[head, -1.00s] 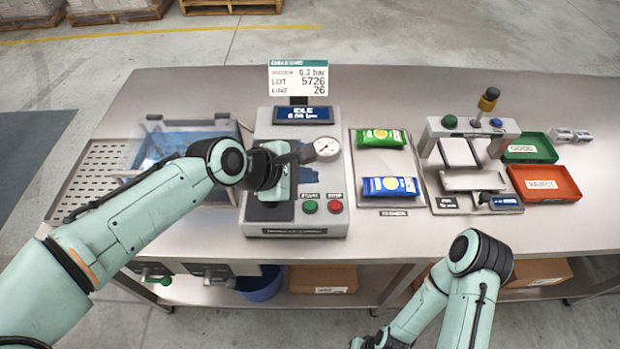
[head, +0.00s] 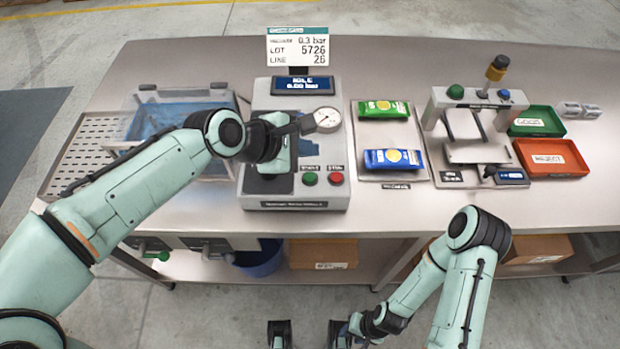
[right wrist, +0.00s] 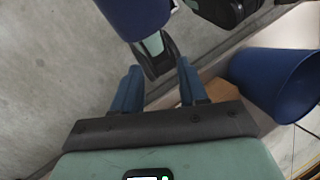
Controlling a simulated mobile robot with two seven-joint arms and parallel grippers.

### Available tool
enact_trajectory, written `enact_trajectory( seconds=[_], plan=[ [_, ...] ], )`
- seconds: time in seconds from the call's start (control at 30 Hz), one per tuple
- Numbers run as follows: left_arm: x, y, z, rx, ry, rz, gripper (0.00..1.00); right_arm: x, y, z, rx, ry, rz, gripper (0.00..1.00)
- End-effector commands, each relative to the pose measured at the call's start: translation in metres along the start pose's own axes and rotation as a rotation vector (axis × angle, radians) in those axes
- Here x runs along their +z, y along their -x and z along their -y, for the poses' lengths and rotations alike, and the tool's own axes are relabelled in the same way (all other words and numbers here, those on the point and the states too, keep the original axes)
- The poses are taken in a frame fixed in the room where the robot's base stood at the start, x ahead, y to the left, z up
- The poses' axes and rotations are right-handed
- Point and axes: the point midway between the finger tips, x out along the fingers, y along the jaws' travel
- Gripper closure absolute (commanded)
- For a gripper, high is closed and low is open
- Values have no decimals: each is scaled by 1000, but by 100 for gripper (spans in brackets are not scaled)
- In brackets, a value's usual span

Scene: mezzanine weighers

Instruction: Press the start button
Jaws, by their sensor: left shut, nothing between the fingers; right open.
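The green start button (head: 310,178) is on the front right of a grey machine (head: 335,198), under a small label. A red stop button (head: 337,177) is just right of it. My left gripper (head: 303,126) is shut and empty over the machine, beside the gauge and above and behind the start button; its fingertips are hard to make out. It is apart from the button. My right gripper (head: 358,328) is open and empty, low in front of the table; its two blue fingers (right wrist: 158,88) show spread in the right wrist view.
The machine has a round gauge (head: 326,120) and a screen (head: 303,85) reading IDLE. A clear-walled water tank (head: 215,175) is left. Green (head: 384,109) and blue (head: 394,159) packets, a weigher (head: 478,97) and green (head: 536,121) and red (head: 551,157) trays are right. A blue bin (right wrist: 280,85) is below.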

Motion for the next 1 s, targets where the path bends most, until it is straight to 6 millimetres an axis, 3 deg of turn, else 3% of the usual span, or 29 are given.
enact_trajectory(
  seconds=[0.03,0.23,0.5,1.0],
  plan=[
    [-7,-9,8,-3,1,0,100,0,-12,-4,1,-1,2,57],
    [-22,-30,22,-3,1,0,100,-12,-36,-9,-5,1,-29,57],
    [-32,-43,32,-2,0,0,100,-20,-42,-8,-11,4,-52,57],
    [-31,-43,31,-1,0,0,100,-20,-41,-8,-11,4,-53,57]
  ],
)
